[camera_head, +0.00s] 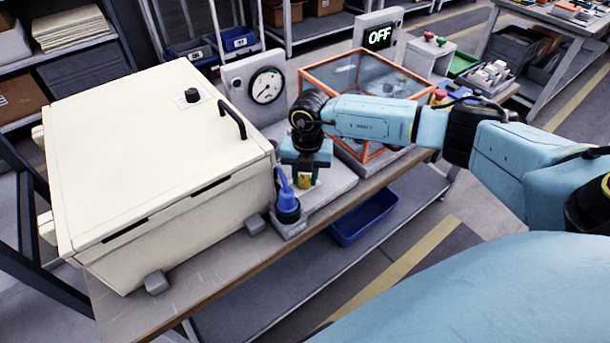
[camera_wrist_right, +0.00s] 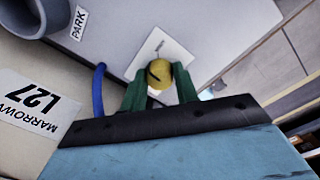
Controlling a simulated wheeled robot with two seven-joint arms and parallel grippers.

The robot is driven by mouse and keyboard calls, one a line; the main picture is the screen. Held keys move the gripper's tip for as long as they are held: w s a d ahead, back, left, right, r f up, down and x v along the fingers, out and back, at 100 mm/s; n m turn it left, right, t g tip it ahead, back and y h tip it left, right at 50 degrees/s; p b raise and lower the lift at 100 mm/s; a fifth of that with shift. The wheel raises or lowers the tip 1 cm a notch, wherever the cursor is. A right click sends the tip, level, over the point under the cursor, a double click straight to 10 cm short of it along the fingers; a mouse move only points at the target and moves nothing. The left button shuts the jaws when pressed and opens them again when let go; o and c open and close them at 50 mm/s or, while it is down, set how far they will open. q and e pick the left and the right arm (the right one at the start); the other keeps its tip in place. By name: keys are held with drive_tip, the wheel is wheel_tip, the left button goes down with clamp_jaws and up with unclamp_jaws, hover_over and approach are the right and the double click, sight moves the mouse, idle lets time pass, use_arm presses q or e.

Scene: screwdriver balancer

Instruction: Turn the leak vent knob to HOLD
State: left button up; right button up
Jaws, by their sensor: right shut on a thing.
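The leak vent knob looks to be the small yellow knob (camera_wrist_right: 159,73) in the right wrist view. It has a dark pointer line and sits on a white label plate (camera_wrist_right: 150,50) on a grey panel. My right gripper (camera_wrist_right: 160,85) has its green fingers on both sides of the yellow knob and is shut on it. In the head view my right gripper (camera_head: 305,172) points down at the grey base, and the knob (camera_head: 308,181) is mostly hidden between the fingers. The writing on the plate cannot be read. My left gripper is not in view.
A blue tool (camera_head: 287,195) stands in a holder just left of the knob. A cream cabinet (camera_head: 140,150), a dial gauge (camera_head: 266,86) and an orange-framed clear box (camera_head: 370,75) stand around it. The wrist view shows a PARK label (camera_wrist_right: 79,23).

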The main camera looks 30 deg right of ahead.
drive_tip(key=n+b, duration=0.1)
drive_tip(key=n, duration=0.3)
drive_tip(key=shift+n, duration=0.3)
drive_tip(key=n+b, duration=0.1)
drive_tip(key=n, duration=0.3)
drive_tip(key=shift+w+n, duration=0.1)
drive_tip(key=shift+n, duration=0.2)
drive_tip(key=shift+n+g, duration=0.3)
drive_tip(key=shift+n, duration=0.1)
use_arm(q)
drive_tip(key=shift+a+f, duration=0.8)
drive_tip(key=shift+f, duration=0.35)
use_arm(e)
drive_tip(key=shift+a+n, duration=0.1)
drive_tip(key=shift+n, duration=0.2)
drive_tip(key=o, duration=1)
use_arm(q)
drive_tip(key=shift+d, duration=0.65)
